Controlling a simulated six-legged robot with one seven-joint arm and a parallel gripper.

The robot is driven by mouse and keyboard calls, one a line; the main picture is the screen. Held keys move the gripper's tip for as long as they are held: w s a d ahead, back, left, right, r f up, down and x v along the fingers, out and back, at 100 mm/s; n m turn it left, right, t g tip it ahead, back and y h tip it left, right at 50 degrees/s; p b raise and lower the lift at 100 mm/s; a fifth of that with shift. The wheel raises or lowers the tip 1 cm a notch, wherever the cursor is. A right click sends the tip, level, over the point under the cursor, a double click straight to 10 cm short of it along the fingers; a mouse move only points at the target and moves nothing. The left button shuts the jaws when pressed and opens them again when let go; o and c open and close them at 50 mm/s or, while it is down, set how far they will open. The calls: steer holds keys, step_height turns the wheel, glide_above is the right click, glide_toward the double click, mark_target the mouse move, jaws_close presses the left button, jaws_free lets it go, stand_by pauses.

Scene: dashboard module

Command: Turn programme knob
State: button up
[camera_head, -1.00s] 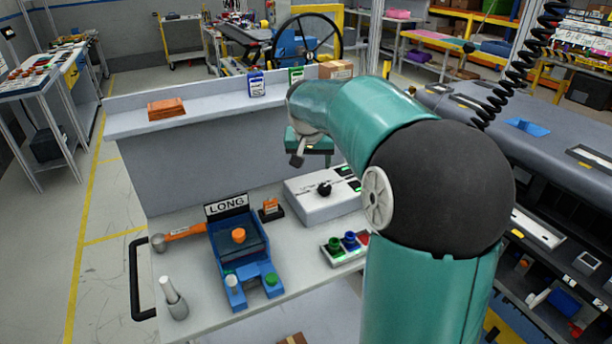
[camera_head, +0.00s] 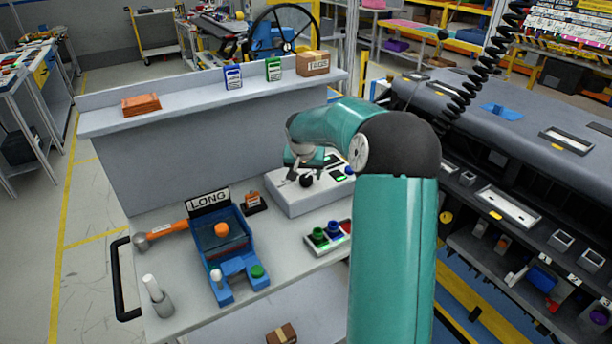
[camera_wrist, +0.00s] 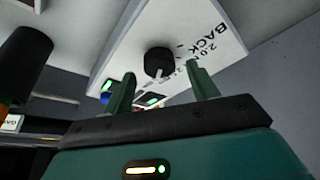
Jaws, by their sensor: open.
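The programme knob (camera_head: 306,181) is a round black dial on top of a white control box (camera_head: 290,205) on the workbench. In the wrist view the knob (camera_wrist: 158,62) shows between and beyond the two green fingers, with printed marks around it. My gripper (camera_head: 310,170) is just above the box, close to the knob in the head view. In the wrist view my gripper (camera_wrist: 160,90) has its fingers spread wide, with nothing between them. I see no contact with the knob. My arm hides part of the box's right side.
A blue fixture (camera_head: 228,250) with a LONG sign (camera_head: 209,201) stands left of the box. A raised shelf (camera_head: 200,99) runs behind.

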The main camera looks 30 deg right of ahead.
steer(key=shift+x, duration=0.9)
steer(key=c, duration=1)
